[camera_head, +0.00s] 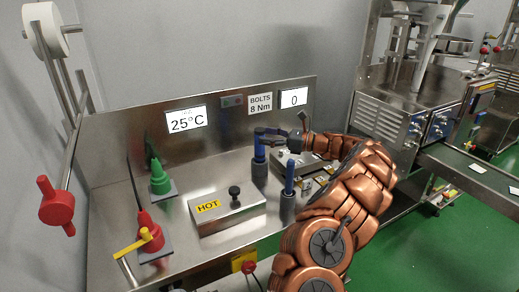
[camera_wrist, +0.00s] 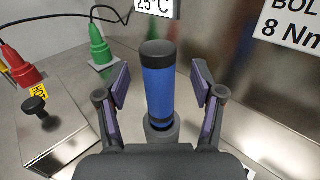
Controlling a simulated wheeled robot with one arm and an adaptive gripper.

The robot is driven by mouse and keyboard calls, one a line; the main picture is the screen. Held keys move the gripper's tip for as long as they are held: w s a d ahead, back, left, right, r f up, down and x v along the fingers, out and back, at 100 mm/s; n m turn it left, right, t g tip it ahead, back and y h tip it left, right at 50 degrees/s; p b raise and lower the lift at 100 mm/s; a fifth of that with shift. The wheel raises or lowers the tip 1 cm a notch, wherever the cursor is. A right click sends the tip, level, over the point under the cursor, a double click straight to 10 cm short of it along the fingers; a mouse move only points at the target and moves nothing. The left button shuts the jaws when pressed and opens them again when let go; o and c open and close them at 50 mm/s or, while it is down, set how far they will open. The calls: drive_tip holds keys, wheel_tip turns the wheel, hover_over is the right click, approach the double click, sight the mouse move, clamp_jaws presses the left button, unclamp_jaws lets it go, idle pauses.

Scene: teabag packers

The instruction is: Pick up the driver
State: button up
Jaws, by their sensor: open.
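A blue cylindrical tool with a black cap, apparently the driver (camera_wrist: 158,85), stands upright in a dark grey round holder (camera_wrist: 162,133) in the wrist view. It also shows in the head view (camera_head: 259,152), at the back of the steel bench. My gripper (camera_wrist: 160,82) is open, with one purple-padded finger on each side of the tool and a visible gap on both sides. In the head view my gripper (camera_head: 270,136) reaches in from the right at the height of the tool's top. The tool's lower end is hidden in the holder.
A second blue tool (camera_head: 289,180) stands in a holder nearer the front. A steel box marked HOT (camera_head: 233,213) with a black knob is left of it. Green (camera_head: 160,182) and red (camera_head: 149,225) tools stand further left. The back panel (camera_head: 222,132) rises close behind.

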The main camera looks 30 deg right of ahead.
sight(260, 135)
drive_tip(key=x, duration=0.3)
clamp_jaws()
idle(0.6)
